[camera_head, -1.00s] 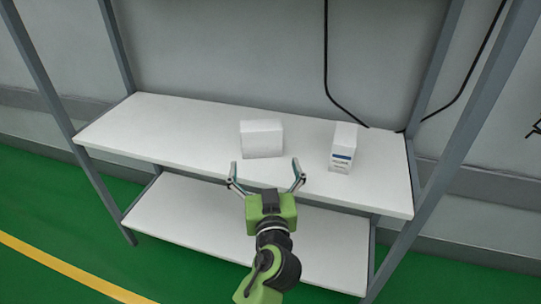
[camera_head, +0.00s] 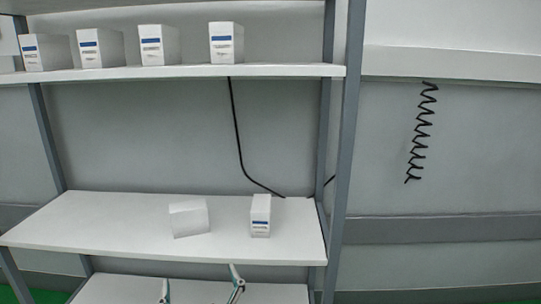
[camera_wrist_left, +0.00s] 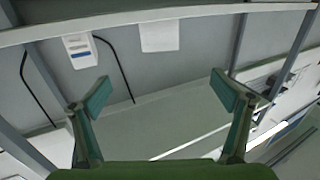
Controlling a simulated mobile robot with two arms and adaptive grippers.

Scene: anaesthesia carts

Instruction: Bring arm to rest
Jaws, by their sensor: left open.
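My left gripper (camera_head: 201,288) shows only by its fingertips at the bottom edge of the head view. Its two fingers are wide apart with nothing between them. It is in front of the middle shelf, below and apart from the boxes. In the left wrist view the open fingers (camera_wrist_left: 161,94) show again, empty. A plain white box (camera_head: 189,218) and a white box with a blue label (camera_head: 261,216) stand on the middle shelf (camera_head: 110,222). The rest of my left arm is hidden below the head view. My right gripper is not in view.
Several white boxes with blue labels, one of them here (camera_head: 226,42), stand on the upper shelf (camera_head: 200,71). Grey rack posts (camera_head: 345,150) stand at the sides. A black cable (camera_head: 238,140) hangs behind the rack, and a coiled cord (camera_head: 421,130) hangs on the wall at right.

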